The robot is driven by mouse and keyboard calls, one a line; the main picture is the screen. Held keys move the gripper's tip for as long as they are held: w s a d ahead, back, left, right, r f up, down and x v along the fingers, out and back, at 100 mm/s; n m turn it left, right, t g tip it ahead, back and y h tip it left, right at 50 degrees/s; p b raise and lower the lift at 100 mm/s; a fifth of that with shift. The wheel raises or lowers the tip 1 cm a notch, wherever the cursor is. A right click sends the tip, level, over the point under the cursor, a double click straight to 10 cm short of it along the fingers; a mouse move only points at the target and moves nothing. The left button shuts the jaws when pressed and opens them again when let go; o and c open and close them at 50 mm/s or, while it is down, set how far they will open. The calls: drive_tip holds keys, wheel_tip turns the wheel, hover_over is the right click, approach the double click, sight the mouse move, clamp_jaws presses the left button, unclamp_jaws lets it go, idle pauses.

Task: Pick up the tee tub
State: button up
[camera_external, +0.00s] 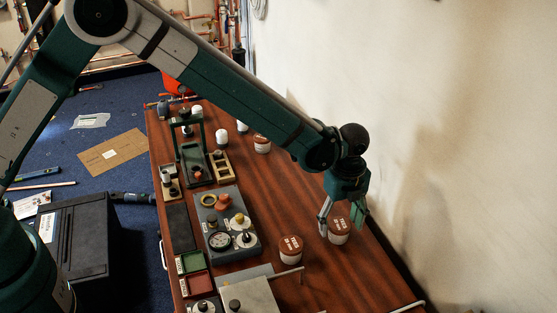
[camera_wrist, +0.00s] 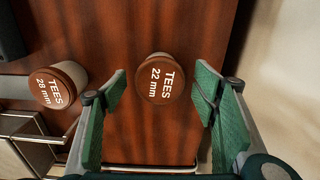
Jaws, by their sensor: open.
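A round tub with a brown lid lettered "TEES 22 mm" (camera_wrist: 158,79) stands upright on the table, between and just beyond my open fingers in the wrist view. It also shows in the external view (camera_external: 340,229), just below my gripper (camera_external: 343,213). In the wrist view my gripper (camera_wrist: 160,92) has its green pads apart on either side, with nothing held. A second tub, lettered "TEES 28 mm" (camera_wrist: 55,87), stands to the left; it also shows in the external view (camera_external: 290,249). Whether any pad touches the 22 mm tub is not clear.
The wooden table (camera_external: 345,275) is bare around the tubs. A grey panel with knobs (camera_external: 231,225) lies left of them. A metal box with a rail (camera_external: 250,297) stands near the front. The wall (camera_external: 450,150) is close on the right. Another brown-lidded tub (camera_external: 262,143) is farther back.

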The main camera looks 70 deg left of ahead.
sight(340, 225)
drive_tip(key=shift+f, duration=0.85)
drive_tip(key=c, duration=1.3)
drive_tip(key=shift+o, duration=0.2)
drive_tip(key=shift+r, duration=0.2)
wheel_tip(340, 225, up, 10)
drive_tip(key=shift+f+p, duration=0.15)
drive_tip(key=shift+p, duration=0.65)
